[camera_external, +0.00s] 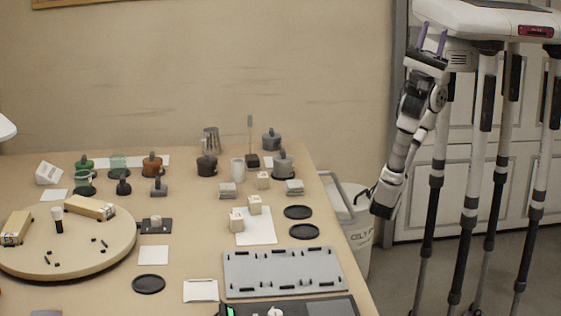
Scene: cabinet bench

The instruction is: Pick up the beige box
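Two long beige boxes with printed labels lie on a round beige board at the left of the table: one beige box (90,207) at its back edge, another beige box (16,228) at its left edge. Small cream cube-like blocks also stand mid-table, one block (237,220) and another block (254,204) on a white sheet. I cannot tell which the task means.
The round board (100,245) also bears a dark-bodied bottle and small black bits. Several jars and pots crowd the table's back. A grey tray (283,271) lies at the front right. A white bin (357,225) stands beside the table. White-and-black legs stand at the right.

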